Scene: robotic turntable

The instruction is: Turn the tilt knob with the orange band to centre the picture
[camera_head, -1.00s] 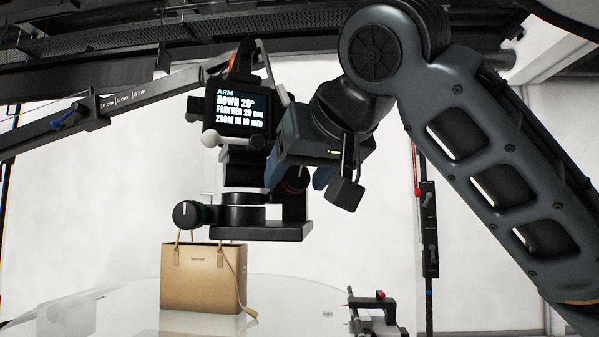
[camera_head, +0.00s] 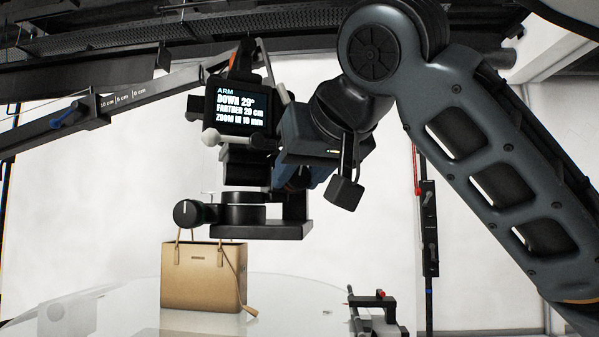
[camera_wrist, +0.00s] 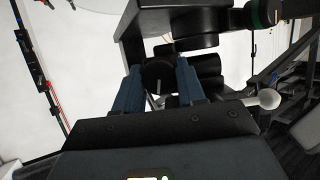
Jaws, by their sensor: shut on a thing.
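My gripper (camera_head: 299,178) is at the right side of the camera head, below the screen. In the wrist view its two blue fingers (camera_wrist: 158,70) stand on either side of a dark round knob (camera_wrist: 158,78) with a pale line on its face, and they are shut on it. This is the tilt knob; its orange band cannot be made out clearly now, and the fingers mostly hide the knob in the head view. The screen (camera_head: 238,108) reads "ARM, DOWN 29°, FARTHER 20 cm, ZOOM IN 10 mm".
Another dark knob (camera_head: 186,213) with a white mark is at the head's lower left. A white-tipped handle (camera_head: 210,137) sticks out below the screen. A tan handbag (camera_head: 203,277) stands on the glossy turntable (camera_head: 285,290). A scaled boom (camera_head: 100,112) runs left.

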